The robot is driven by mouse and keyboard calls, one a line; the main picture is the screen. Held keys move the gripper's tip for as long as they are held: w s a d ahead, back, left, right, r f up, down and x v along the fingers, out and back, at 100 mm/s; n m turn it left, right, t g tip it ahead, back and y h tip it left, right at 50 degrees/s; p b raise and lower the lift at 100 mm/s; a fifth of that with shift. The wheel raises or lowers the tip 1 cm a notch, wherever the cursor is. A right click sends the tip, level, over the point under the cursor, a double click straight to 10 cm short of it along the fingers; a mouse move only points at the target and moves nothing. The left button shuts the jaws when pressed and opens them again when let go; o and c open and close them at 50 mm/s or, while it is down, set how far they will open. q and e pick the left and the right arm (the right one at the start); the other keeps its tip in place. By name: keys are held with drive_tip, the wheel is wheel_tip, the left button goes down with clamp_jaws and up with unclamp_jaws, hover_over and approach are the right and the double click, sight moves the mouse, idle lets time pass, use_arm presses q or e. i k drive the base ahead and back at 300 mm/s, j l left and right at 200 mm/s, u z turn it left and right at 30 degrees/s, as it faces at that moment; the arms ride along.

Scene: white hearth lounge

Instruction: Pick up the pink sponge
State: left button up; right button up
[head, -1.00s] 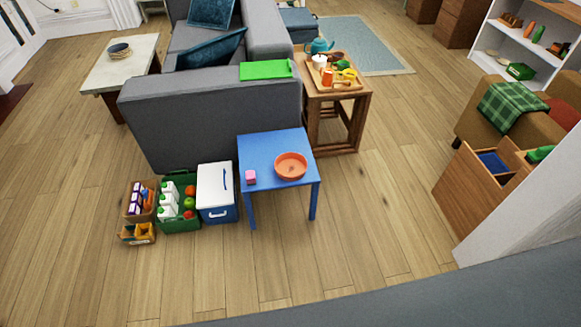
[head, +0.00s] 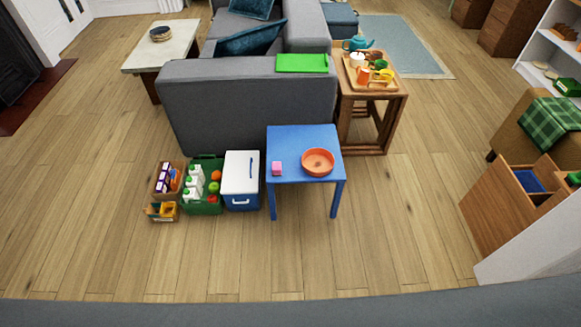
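The pink sponge (head: 277,168) is a small pink block near the left front part of the blue table (head: 296,140). An orange bowl (head: 318,162) stands to its right on the same table, apart from it. Neither of my grippers shows in the head view.
A white-lidded cooler (head: 241,175), a green crate (head: 206,207) and a brown box (head: 167,193) stand on the floor left of the table. The grey sofa (head: 215,105) and a wooden side table (head: 398,100) are behind. The wooden floor in front is clear.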

sight(277, 169)
drive_tip(key=z, duration=0.4)
drive_tip(key=j+z, duration=0.15)
drive_tip(key=z, duration=0.25)
drive_tip(key=j+z, duration=0.15)
drive_tip(key=z, duration=0.25)
drive_tip(key=j+z, duration=0.3)
drive_tip(key=j, duration=0.15)
drive_tip(key=j+z, duration=0.35)
drive_tip(key=k+j+z, duration=0.2)
drive_tip(key=j, duration=0.3)
drive_tip(key=j+z, duration=0.15)
drive_tip(key=j, duration=0.3)
drive_tip(key=k+j, duration=0.1)
drive_tip(key=j, duration=0.25)
drive_tip(key=k+j, duration=0.15)
drive_tip(key=j, duration=0.2)
drive_tip(key=k+j+z, duration=0.1)
drive_tip(key=j, duration=0.3)
drive_tip(key=k+j, duration=0.15)
drive_tip(key=j, duration=0.2)
drive_tip(key=k+j, duration=0.1)
drive_tip(key=j, duration=0.25)
drive_tip(key=i+j, duration=0.1)
